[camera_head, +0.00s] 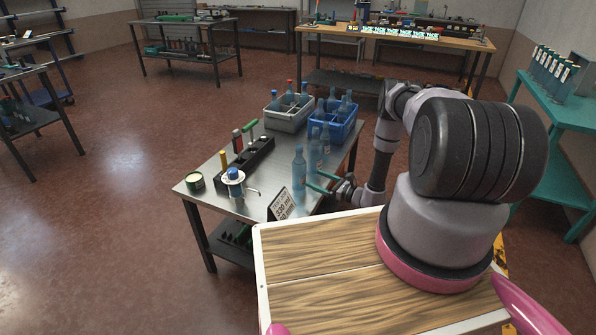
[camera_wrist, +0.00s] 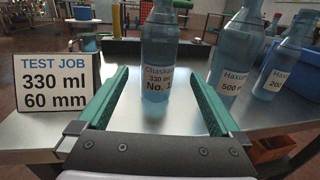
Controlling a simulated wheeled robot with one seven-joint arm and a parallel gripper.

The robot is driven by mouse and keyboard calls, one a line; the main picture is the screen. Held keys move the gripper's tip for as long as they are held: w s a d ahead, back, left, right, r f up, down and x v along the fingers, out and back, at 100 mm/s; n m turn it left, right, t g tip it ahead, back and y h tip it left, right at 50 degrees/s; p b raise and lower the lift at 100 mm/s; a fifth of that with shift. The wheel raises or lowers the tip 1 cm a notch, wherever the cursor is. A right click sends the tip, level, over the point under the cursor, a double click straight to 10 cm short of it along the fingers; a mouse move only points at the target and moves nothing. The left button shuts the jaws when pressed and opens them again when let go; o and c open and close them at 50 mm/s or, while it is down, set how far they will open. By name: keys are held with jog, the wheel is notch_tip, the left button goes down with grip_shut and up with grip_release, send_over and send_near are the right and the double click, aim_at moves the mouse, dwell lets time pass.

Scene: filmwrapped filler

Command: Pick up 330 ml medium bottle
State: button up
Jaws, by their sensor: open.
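The 330 ml bottle (camera_wrist: 158,50), translucent blue with a white label, stands upright on the metal table. In the head view it appears to be the nearest standing bottle (camera_head: 299,170). My gripper (camera_wrist: 160,78) is open, with green fingers pointing at the bottle. In the wrist view the bottle appears between the two fingertips, with a gap on each side. Whether it is inside the jaws or just beyond them is hard to tell. In the head view my gripper (camera_head: 314,181) comes in from the right, low over the table.
A 500 ml bottle (camera_wrist: 231,50) and a 200 ml bottle (camera_wrist: 283,62) stand to the right. A sign (camera_wrist: 56,83) reading "TEST JOB 330 ml 60 mm" stands at left. Behind are a grey crate (camera_head: 289,122), a blue crate (camera_head: 340,132) and a black tool rack (camera_head: 247,160).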

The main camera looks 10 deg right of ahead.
aim_at(299, 172)
jog(key=x, duration=0.9)
jog(key=shift+a, duration=0.15)
jog(key=c, duration=1.3)
